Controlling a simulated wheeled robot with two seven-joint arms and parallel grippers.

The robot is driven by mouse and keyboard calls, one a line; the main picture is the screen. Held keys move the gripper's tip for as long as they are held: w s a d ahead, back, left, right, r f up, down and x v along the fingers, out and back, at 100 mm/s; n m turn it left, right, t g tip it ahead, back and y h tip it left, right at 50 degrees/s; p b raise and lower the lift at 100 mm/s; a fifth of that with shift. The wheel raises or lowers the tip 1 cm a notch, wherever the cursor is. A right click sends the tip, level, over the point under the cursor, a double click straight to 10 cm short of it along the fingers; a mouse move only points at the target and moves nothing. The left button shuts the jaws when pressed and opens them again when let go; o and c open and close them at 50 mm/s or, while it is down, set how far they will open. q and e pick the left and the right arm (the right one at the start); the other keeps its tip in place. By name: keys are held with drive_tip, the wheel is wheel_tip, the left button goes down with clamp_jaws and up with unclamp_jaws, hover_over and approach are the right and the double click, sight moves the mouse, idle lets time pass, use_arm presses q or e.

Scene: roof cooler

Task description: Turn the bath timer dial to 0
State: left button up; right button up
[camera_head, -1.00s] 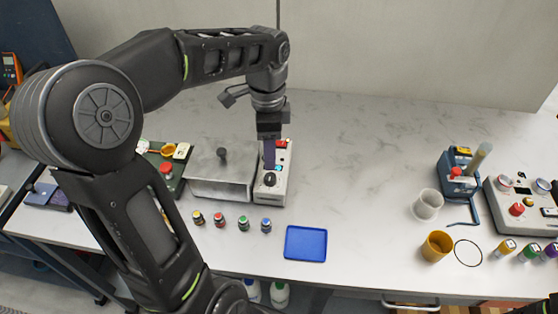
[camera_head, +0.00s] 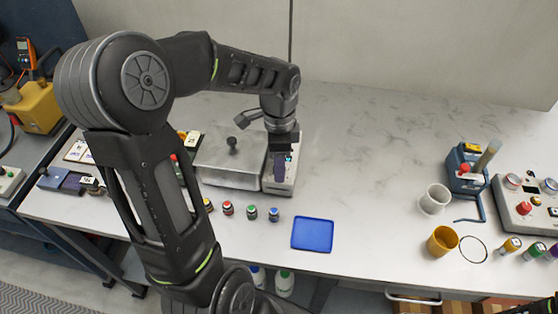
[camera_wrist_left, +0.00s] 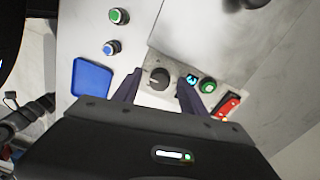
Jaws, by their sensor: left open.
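The bath's control panel (camera_head: 291,186) is a light narrow box on the right side of the steel bath (camera_head: 228,172). In the left wrist view the dark timer dial (camera_wrist_left: 159,78) sits on this panel, with a small lit blue display (camera_wrist_left: 193,79), a green button (camera_wrist_left: 208,86) and a red switch (camera_wrist_left: 226,105) beside it. My left gripper (camera_wrist_left: 155,84) is open, its two dark fingers on either side of the dial and pointing at the panel. I cannot tell whether they touch the dial. In the head view the left gripper (camera_head: 281,165) hides the dial. My right gripper is not in view.
A white cup (camera_head: 435,199), an orange cup (camera_head: 442,241) and a blue device (camera_head: 466,171) are at the right. The table between is clear.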

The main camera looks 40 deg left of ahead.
use_arm(q)
drive_tip(key=shift+c, duration=0.5)
clamp_jaws()
